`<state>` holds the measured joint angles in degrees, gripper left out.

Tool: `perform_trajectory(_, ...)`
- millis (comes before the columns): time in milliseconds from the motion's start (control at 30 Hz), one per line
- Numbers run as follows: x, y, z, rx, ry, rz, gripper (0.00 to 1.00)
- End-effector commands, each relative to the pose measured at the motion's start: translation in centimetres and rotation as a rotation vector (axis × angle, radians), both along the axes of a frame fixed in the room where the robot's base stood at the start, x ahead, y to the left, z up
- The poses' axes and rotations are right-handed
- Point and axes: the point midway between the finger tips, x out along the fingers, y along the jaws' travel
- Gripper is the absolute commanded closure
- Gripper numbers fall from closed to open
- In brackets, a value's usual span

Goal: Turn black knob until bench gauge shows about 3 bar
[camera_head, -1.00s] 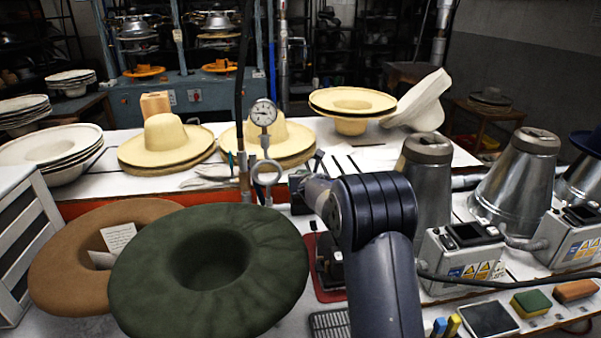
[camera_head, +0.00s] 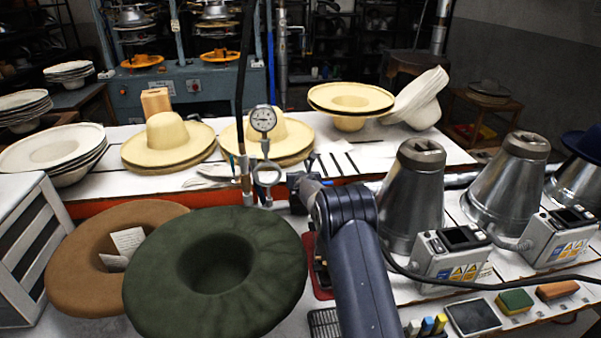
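The fingers cannot be made out. I cannot pick out the black knob.
A green felt hat (camera_head: 160,290) and a brown one (camera_head: 75,265) lie at front left. Metal cones (camera_head: 405,205) and grey control boxes (camera_head: 450,262) stand at right, with a black cable across. Cream hats (camera_head: 168,140) sit behind. A dark upright hose (camera_head: 243,95) rises beside the gauge.

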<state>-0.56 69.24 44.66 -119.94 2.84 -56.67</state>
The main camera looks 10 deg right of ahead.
Motion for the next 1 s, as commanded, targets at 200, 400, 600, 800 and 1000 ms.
perform_trajectory(200, 0.06, -0.01, -0.1, 0.0, 0.0, 0.0, 0.32)
perform_trajectory(400, 0.04, 0.0, -0.08, 0.0, 0.0, 0.0, 0.43)
perform_trajectory(600, 0.05, 0.0, -0.06, 0.0, 0.0, 0.0, 0.59)
perform_trajectory(800, 0.04, 0.01, -0.06, 0.0, 0.0, 0.0, 0.75)
perform_trajectory(1000, 0.08, 0.06, 0.21, 0.001, 0.0, -0.01, 0.76)
